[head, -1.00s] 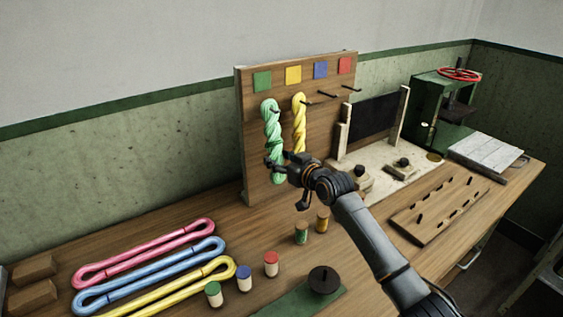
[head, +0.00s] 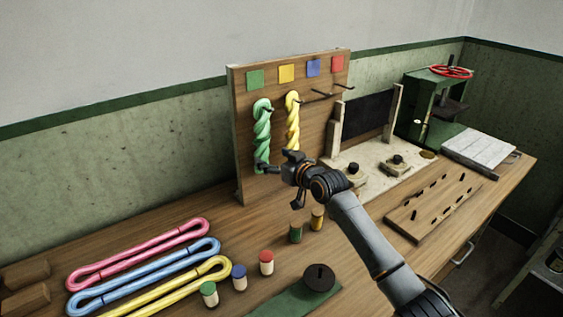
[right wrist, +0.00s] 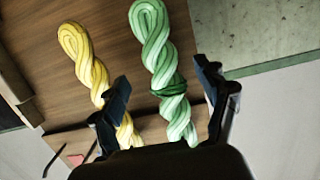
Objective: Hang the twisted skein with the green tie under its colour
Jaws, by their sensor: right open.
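The twisted green skein (head: 262,127) hangs on a peg of the upright wooden board, below the green square (head: 255,80). Its darker green tie (right wrist: 168,88) shows in the right wrist view. My right gripper (head: 275,166) is at the skein's lower part in the head view. In the right wrist view its two fingers (right wrist: 163,98) stand apart, one on each side of the green skein, with gaps between. The left finger there partly covers the yellow skein (right wrist: 82,55). My left gripper is not in view.
The yellow skein hangs close to the right of the green one, under the yellow square (head: 286,73). The pegs under the blue (head: 312,68) and red squares are bare.

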